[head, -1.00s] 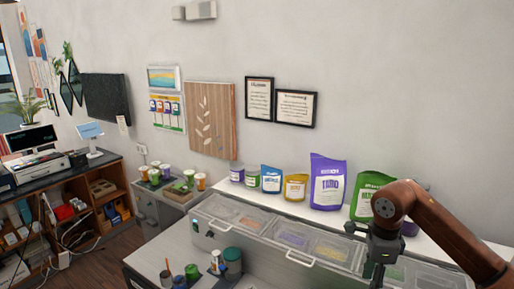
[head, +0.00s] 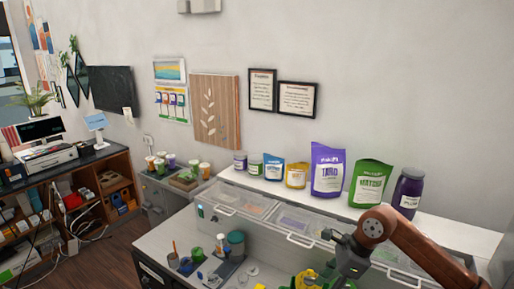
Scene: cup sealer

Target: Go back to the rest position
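My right arm comes in from the right, and its dark gripper (head: 347,268) hangs over the counter in front of the clear-lidded bins. Its fingers are at or below the bottom edge, so whether it is open or shut does not show. I see nothing clearly held in it. My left gripper is not in view.
The clear-lidded topping bins (head: 250,208) run along the counter. Behind them stand a purple pouch (head: 327,170), a green pouch (head: 369,184) and a purple jar (head: 408,193). A yellow object (head: 306,278) lies just left of my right gripper. A dark tray (head: 222,267) holds small containers.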

